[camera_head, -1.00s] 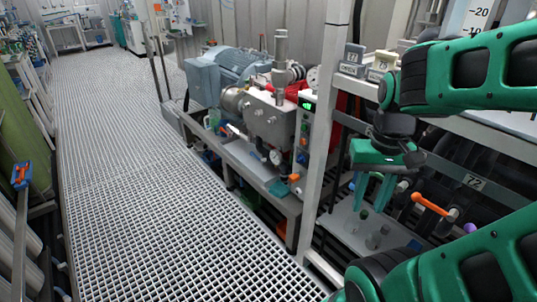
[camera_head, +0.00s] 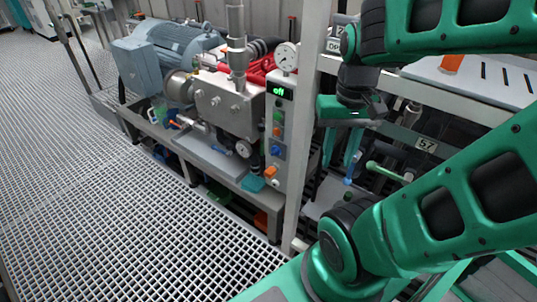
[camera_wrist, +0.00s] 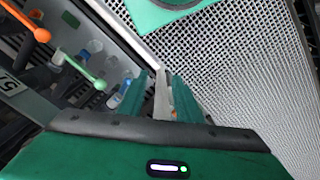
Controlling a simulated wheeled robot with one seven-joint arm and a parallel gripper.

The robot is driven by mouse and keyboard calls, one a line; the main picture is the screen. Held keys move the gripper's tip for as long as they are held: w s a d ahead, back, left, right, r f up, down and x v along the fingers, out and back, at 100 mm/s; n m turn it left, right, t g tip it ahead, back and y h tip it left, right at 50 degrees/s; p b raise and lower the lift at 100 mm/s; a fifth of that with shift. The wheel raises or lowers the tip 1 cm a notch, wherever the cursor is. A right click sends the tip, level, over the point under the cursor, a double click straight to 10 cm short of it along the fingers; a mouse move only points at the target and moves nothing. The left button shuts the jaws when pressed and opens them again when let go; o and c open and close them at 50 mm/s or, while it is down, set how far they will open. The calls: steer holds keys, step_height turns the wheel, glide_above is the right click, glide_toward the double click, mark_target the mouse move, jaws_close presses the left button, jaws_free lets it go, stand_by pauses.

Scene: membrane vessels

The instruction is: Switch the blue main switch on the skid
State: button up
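The skid (camera_head: 225,105) carries a grey pump block and motor. Its narrow grey control panel (camera_head: 289,135) stands at the right end, beside a pale upright post. A green "off" display (camera_head: 280,92) is at the panel's top. Below it are small coloured controls, and a blue switch (camera_head: 276,151) sits low on the panel above an orange one (camera_head: 271,171). My gripper (camera_head: 341,160) hangs right of the post, apart from the panel. In the wrist view my gripper (camera_wrist: 160,80) is open, with nothing between its fingers. The blue switch cannot be made out in the wrist view.
The upright post (camera_head: 308,120) stands between my gripper and the panel. Open grating floor (camera_head: 90,190) lies left and in front of the skid.

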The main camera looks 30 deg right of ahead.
steer(key=shift+o, duration=1.2)
steer(key=o, duration=0.4)
steer(key=shift+s+r, duration=0.2)
steer(key=shift+s, duration=0.15)
steer(key=shift+c, duration=0.2)
steer(key=w+f+g+h, duration=0.1)
steer(key=w+f+h, duration=0.2)
steer(key=w+f, duration=0.5)
steer(key=w+f+h, duration=0.2)
steer(key=w+f, duration=0.2)
steer(key=w, duration=0.8)
steer(key=n+t+h, duration=0.4)
steer(key=t+h, duration=0.3)
steer(key=h, duration=0.5)
glide_toward(275, 152)
steer(key=x, duration=0.2)
steer(key=w+x, duration=0.1)
steer(key=x, duration=0.2)
steer(key=f+x, duration=0.1)
steer(key=x, duration=0.2)
steer(key=shift+w, duration=0.3)
